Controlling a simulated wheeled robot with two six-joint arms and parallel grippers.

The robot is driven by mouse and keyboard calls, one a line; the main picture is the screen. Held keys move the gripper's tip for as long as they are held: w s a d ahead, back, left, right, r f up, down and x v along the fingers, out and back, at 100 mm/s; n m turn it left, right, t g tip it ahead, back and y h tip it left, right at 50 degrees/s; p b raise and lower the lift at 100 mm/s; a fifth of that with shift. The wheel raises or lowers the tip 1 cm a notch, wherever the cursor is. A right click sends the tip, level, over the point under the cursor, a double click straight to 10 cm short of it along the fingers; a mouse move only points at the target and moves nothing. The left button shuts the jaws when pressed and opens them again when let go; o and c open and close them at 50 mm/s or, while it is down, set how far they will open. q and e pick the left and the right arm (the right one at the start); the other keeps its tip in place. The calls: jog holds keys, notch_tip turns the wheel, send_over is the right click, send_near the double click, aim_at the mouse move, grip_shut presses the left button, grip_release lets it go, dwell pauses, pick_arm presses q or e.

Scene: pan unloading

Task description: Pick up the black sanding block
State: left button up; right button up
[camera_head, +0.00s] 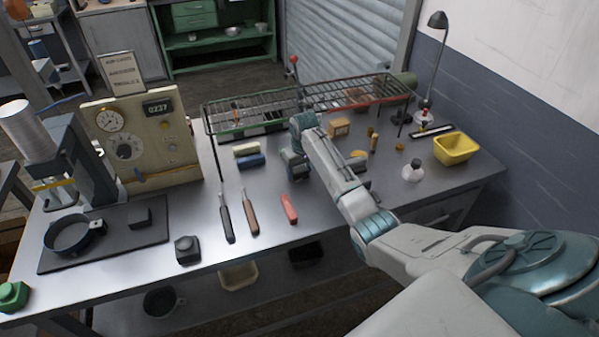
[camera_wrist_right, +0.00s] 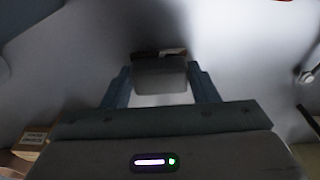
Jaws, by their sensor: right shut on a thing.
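My right gripper (camera_head: 293,168) is low over the middle of the steel bench, right of the cream block and the blue block. In the right wrist view its two fingers (camera_wrist_right: 160,70) are shut on a block (camera_wrist_right: 160,80), which I take to be the black sanding block. It looks grey in the glare, with a dark strip and a brownish edge at its far end. In the head view the gripper and arm hide the held block. I cannot tell whether it touches the bench. My left gripper is not in view.
A blue block (camera_head: 250,161) and a cream block (camera_head: 246,149) lie left of the gripper. A wire rack (camera_head: 250,115) stands behind. A red-handled tool (camera_head: 289,209) and two other tools lie in front. A yellow bin (camera_head: 453,148) stands at right; a gauge panel (camera_head: 143,145) at left.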

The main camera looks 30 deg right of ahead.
aim_at(300, 170)
jog(key=shift+r, duration=0.25)
jog(key=r+b, duration=0.2)
jog(key=shift+s+r, duration=0.35)
jog(key=shift+s, duration=0.05)
jog(key=s+a+b, duration=0.1)
jog(key=s, duration=0.2)
jog(key=s+a+b, duration=0.1)
jog(key=s, duration=0.2)
jog(key=s+a+r+b, duration=0.1)
jog(key=s, duration=0.2)
jog(key=shift+s, duration=0.15)
jog(key=s, duration=0.1)
jog(key=s+a, duration=0.1)
jog(key=s+r, duration=0.1)
jog(key=s, duration=0.1)
jog(key=shift+a+p, duration=0.15)
jog(key=shift+p, duration=0.15)
jog(key=shift+s+a, duration=0.2)
jog(key=shift+s, duration=0.45)
jog(key=shift+f, duration=0.1)
